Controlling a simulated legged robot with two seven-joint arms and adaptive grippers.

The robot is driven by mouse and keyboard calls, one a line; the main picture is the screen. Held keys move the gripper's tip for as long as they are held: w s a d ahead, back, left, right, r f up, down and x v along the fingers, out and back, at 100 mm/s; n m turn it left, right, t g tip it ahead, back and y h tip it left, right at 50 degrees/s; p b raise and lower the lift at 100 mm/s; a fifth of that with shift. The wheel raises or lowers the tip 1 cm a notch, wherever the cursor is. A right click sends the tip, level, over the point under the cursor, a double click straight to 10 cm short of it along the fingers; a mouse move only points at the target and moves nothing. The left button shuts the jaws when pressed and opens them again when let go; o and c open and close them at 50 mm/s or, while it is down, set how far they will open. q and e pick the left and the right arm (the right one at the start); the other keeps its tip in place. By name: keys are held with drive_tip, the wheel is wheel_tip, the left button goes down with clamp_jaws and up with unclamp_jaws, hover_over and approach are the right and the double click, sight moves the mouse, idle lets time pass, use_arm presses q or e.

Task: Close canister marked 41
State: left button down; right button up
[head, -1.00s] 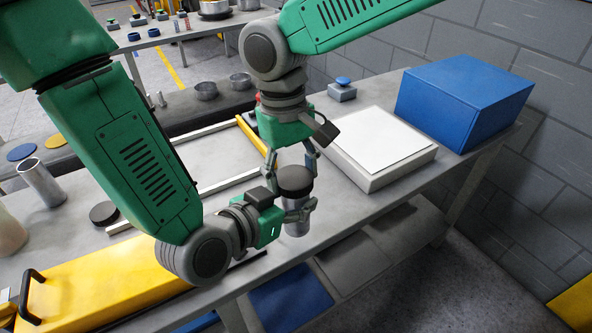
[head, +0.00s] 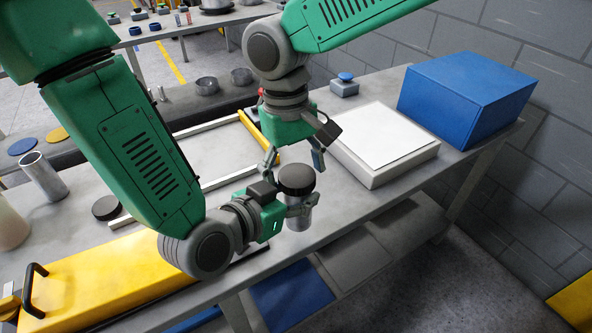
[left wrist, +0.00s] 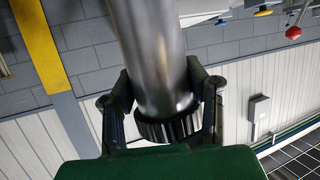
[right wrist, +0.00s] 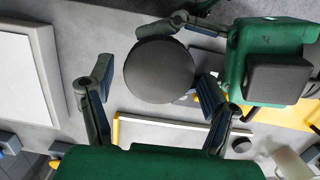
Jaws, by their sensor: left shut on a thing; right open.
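A metal canister (head: 298,217) with a round black lid (head: 296,178) on top is upright near the table's front edge. My left gripper (head: 300,206) is shut around its side, just below the lid. The left wrist view shows the metal body (left wrist: 155,50) and the ribbed dark lid (left wrist: 168,130) between the fingers. My right gripper (head: 293,160) is open above the lid, fingers apart and empty. In the right wrist view the lid's flat top (right wrist: 159,69) shows beyond and between the open fingers. No number is readable on the canister.
An open metal cylinder (head: 43,178) and a loose black lid (head: 106,208) are at the left. A white-topped block (head: 384,145) and a blue box (head: 466,97) stand to the right. A yellow case (head: 100,285) with a black handle is at front left.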

wheel_tip(320, 180, up, 4)
drive_tip(key=shift+w+f, duration=0.1)
drive_tip(key=shift+f, duration=0.15)
drive_tip(key=shift+d+r, duration=0.25)
drive_tip(key=shift+r, duration=0.15)
drive_tip(key=shift+c, duration=0.3)
